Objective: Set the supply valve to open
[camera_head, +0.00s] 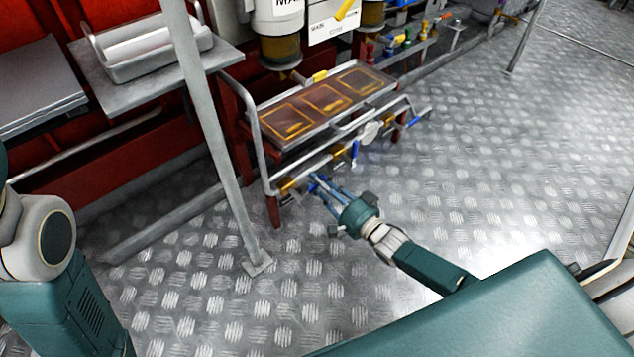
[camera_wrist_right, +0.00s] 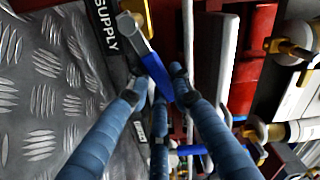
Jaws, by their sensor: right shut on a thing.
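The supply valve's lever (camera_wrist_right: 152,64) has a metal arm and a blue grip, and runs diagonally in the right wrist view. Its metal end meets the valve body (camera_wrist_right: 128,24) beside a black label (camera_wrist_right: 104,26) reading "SUPPLY". My right gripper (camera_wrist_right: 158,90) has its blue fingers closed around the blue grip. In the head view my right gripper (camera_head: 318,186) reaches the near left end of the low pipe rack and hides most of the lever. My left gripper is outside both views.
Other blue-handled valves (camera_head: 355,150) (camera_head: 414,122) sit farther along the rack. A tray with yellow-framed panels (camera_head: 326,98) is above the pipes. A grey post (camera_head: 215,140) stands left of the rack. The tread-plate floor (camera_head: 500,170) is clear to the right.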

